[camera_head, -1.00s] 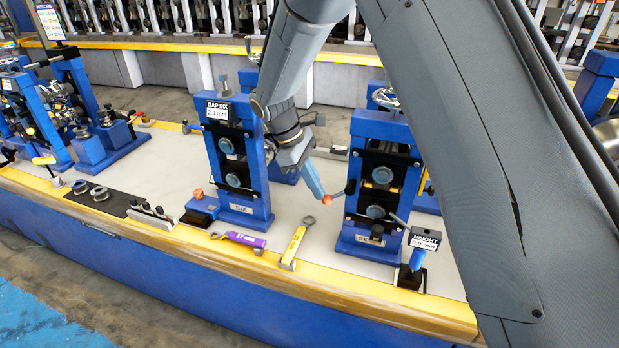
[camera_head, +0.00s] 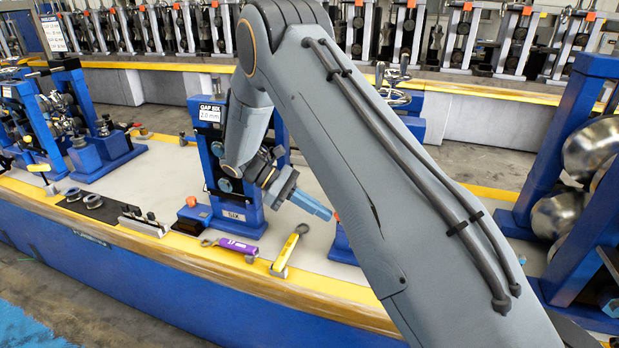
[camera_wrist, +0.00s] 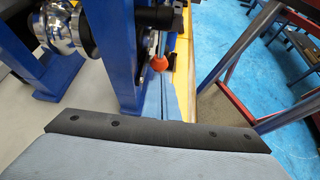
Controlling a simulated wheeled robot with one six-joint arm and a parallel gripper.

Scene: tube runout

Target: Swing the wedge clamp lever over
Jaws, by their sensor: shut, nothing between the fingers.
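The clamp lever's orange ball knob (camera_head: 337,216) shows just beyond my fingertips in the head view. In the wrist view the knob (camera_wrist: 158,63) is beside my light blue fingers, close to their tips; I cannot tell whether they touch. My gripper (camera_head: 328,214) is shut and empty, pointing right and slightly down. It also shows in the wrist view (camera_wrist: 172,98). The blue stand (camera_head: 343,246) bearing the lever is mostly hidden behind my arm, so the wedge and most of the lever are out of sight in the head view.
The blue stand marked SIX (camera_head: 236,205) stands left of and behind my gripper. A purple-handled wrench (camera_head: 233,244) and a yellow-handled tool (camera_head: 287,252) lie near the bench's front edge. In the wrist view a reddish frame (camera_wrist: 235,70) stands at right beyond the bench edge.

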